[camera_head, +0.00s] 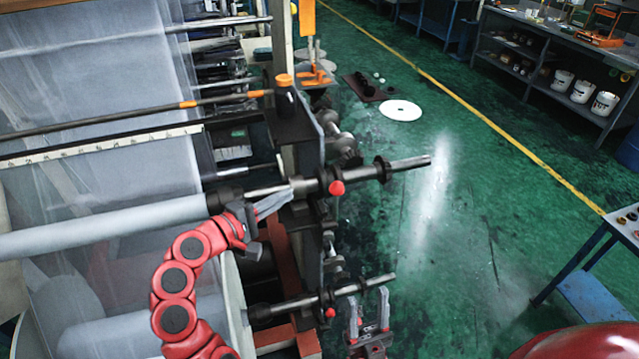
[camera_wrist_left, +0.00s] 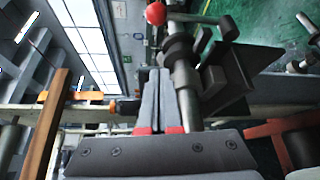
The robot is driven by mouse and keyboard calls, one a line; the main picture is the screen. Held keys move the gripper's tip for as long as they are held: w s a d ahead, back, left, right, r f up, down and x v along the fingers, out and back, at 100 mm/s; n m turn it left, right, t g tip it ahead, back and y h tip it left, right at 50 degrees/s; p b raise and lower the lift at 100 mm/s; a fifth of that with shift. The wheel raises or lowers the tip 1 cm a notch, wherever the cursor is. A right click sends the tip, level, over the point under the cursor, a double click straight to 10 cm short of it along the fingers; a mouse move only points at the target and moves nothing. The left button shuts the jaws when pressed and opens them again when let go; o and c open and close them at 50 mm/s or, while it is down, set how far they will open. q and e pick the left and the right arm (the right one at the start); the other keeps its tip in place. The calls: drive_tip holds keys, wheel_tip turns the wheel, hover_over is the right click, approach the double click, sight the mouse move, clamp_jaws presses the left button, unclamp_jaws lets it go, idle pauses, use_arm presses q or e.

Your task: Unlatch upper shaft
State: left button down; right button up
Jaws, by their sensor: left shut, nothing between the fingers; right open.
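The upper shaft (camera_head: 408,164) runs from the pale film roll (camera_head: 110,228) through a dark latch block with a red knob (camera_head: 337,188). My left gripper (camera_head: 284,197) is shut and empty beside the shaft, left of the knob. In the left wrist view its fingers (camera_wrist_left: 158,75) are pressed together along the shaft (camera_wrist_left: 187,105); the red knob (camera_wrist_left: 155,13) is beyond their tips. I cannot tell if they touch the shaft. The lower shaft (camera_head: 360,287) has its own red knob (camera_head: 330,312). My right gripper (camera_head: 369,305) is open near the lower shaft's outer end.
The machine's upright frame plate (camera_head: 312,150) stands behind the latches. An orange-tipped rod (camera_head: 220,98) crosses above. The green floor (camera_head: 460,220) to the right is clear. A small blue table (camera_head: 590,295) stands at the right, and a shelf with white buckets (camera_head: 562,81) behind.

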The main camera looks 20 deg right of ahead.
use_arm(q)
drive_tip(key=p+x, duration=0.5)
drive_tip(key=x, duration=0.5)
drive_tip(key=shift+s+d+r, duration=0.15)
drive_tip(key=shift+s+d, duration=0.05)
drive_tip(key=s+p, duration=0.2)
drive_tip(key=s, duration=0.1)
drive_tip(key=shift+s+d+r, duration=0.15)
drive_tip(key=shift+d+r, duration=0.05)
drive_tip(key=shift+d, duration=0.05)
